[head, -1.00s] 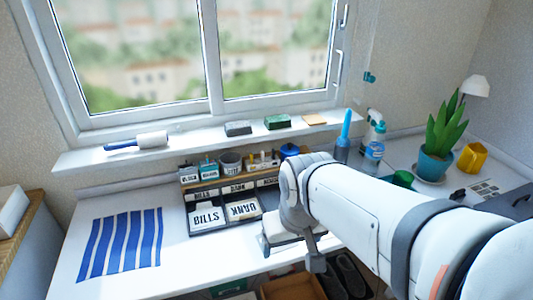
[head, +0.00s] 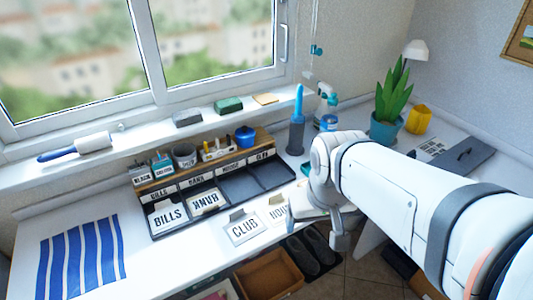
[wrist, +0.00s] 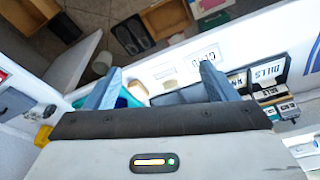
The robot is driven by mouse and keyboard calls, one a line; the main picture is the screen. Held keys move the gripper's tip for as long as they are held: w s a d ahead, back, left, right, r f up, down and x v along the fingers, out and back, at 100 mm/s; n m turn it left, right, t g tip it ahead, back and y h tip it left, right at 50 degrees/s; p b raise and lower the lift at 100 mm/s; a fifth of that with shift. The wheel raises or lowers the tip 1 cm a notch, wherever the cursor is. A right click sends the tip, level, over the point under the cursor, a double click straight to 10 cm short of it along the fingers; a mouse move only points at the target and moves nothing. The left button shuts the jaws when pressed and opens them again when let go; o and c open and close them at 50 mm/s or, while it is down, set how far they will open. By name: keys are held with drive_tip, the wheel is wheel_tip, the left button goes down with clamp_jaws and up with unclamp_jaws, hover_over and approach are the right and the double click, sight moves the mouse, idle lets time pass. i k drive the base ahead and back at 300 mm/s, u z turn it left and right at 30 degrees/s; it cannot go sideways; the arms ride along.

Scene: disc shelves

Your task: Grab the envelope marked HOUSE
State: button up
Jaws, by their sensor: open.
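A white envelope (head: 279,211) with the letters HOU showing lies on the white desk in the head view; my arm's end hides the rest of its word. Left of it lies an envelope marked CLUB (head: 244,231), also in the wrist view (wrist: 207,54). Envelopes marked BILLS (head: 169,216) and BANK (head: 207,201) lie in the left compartments of the dark organizer (head: 207,218). My gripper (head: 305,212) is just right of the HOU envelope, which it partly hides. In the wrist view my gripper (wrist: 160,88) has its fingers apart, with nothing between them.
The organizer's compartments labelled HOUSE and CLUB look empty.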

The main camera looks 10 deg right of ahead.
sight(275, 212)
drive_tip(key=u, duration=2.5)
drive_tip(key=k, duration=0.9)
drive_tip(key=z, duration=1.7)
drive_tip(key=i, duration=1)
drive_tip(key=z, duration=0.05)
